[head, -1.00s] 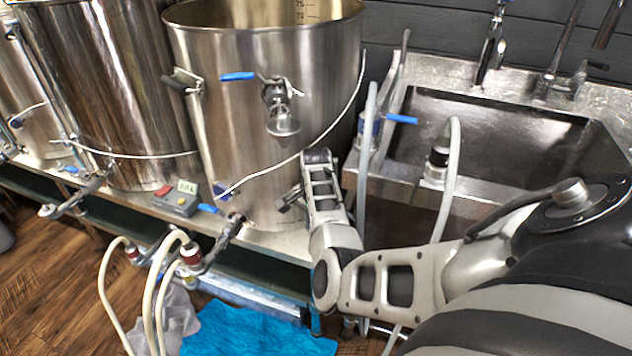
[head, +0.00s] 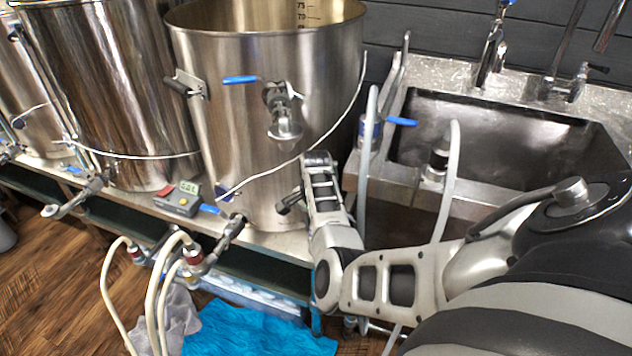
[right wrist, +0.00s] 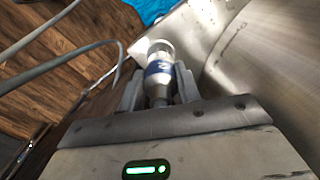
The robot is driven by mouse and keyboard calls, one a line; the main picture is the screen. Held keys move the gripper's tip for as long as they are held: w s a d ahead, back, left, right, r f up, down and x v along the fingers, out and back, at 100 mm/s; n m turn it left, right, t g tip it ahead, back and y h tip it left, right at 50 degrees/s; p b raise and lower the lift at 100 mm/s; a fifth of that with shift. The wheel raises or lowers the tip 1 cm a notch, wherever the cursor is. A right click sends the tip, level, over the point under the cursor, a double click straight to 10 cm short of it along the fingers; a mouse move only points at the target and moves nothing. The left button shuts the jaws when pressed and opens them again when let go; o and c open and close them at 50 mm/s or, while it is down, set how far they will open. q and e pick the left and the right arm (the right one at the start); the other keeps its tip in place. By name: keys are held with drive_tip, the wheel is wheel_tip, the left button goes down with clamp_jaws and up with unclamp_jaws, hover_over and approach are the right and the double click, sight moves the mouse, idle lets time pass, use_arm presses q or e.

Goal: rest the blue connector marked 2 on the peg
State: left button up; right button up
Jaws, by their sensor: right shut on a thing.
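The connector (right wrist: 160,66) is a metal fitting with a blue band marked with a white figure that looks like 2. In the right wrist view it is between the two fingers of my right gripper (right wrist: 158,82), which is shut on it. In the head view my right gripper (head: 292,203) is low beside the front of the large steel kettle (head: 270,160). The connector cannot be made out clearly there. I cannot pick out the peg in either view. My left gripper is not in view.
A steel sink (head: 480,130) is at the right, with upright hoses at its left edge. Red-banded hose fittings (head: 192,254) hang at the bench front. A small grey controller box (head: 178,200) sits on the bench. A blue cloth (head: 250,330) lies below.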

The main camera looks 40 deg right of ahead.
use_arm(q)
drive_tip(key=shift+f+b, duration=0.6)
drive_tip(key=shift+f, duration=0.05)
use_arm(e)
drive_tip(key=shift+f, duration=1.3)
drive_tip(key=o, duration=1.1)
drive_tip(key=shift+o, duration=0.2)
wheel_tip(320, 180, up, 4)
drive_tip(key=shift+r+p, duration=0.25)
drive_tip(key=shift+p, duration=0.6)
wheel_tip(320, 180, up, 10)
drive_tip(key=shift+r+p, duration=0.15)
drive_tip(key=shift+p, duration=0.8)
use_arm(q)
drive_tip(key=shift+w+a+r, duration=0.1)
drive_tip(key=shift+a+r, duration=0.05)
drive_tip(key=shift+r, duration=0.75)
use_arm(e)
drive_tip(key=shift+r, duration=0.6)
